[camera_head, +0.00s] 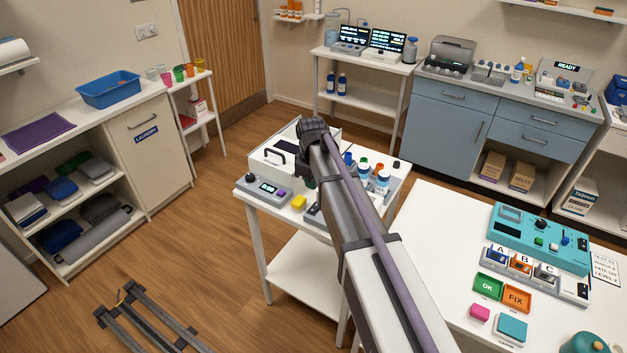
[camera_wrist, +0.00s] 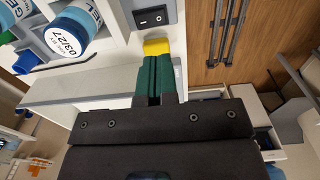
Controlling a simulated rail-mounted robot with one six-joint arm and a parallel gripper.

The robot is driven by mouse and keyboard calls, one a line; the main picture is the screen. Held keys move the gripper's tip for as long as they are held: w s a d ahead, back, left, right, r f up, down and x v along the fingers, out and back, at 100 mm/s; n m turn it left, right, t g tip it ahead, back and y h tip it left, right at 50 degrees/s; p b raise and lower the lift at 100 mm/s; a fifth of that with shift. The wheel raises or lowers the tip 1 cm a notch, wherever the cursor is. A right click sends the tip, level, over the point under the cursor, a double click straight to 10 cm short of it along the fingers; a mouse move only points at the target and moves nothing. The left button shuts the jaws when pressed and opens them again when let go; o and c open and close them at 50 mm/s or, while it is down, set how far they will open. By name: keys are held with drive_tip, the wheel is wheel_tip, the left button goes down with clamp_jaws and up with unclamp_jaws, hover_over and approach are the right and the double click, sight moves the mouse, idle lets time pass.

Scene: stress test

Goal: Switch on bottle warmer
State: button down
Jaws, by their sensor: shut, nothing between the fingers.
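My gripper (camera_wrist: 156,62) shows in the wrist view with its two green fingers pressed together, holding nothing. A yellow block (camera_wrist: 157,47) is right at the fingertips; I cannot tell whether they touch it. A black rocker switch (camera_wrist: 151,17) on a grey housing is just beyond the block. In the head view, a grey unit with a lit display and knob (camera_head: 266,188) stands on the small white table, and the yellow block (camera_head: 298,202) is to its right. I cannot tell for sure which unit is the bottle warmer. My arm hides part of the table.
White bottles with blue caps (camera_head: 383,180) stand in a holder on the table's right side; one labelled bottle (camera_wrist: 70,32) is close left of my fingers.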

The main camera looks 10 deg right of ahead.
drive_tip(key=r, duration=0.1)
drive_tip(key=r+p, duration=0.1)
drive_tip(key=r, duration=0.1)
drive_tip(key=r+p, duration=0.1)
drive_tip(key=shift+s+a+r, duration=0.15)
drive_tip(key=shift+s+a, duration=0.05)
drive_tip(key=shift+a, duration=0.05)
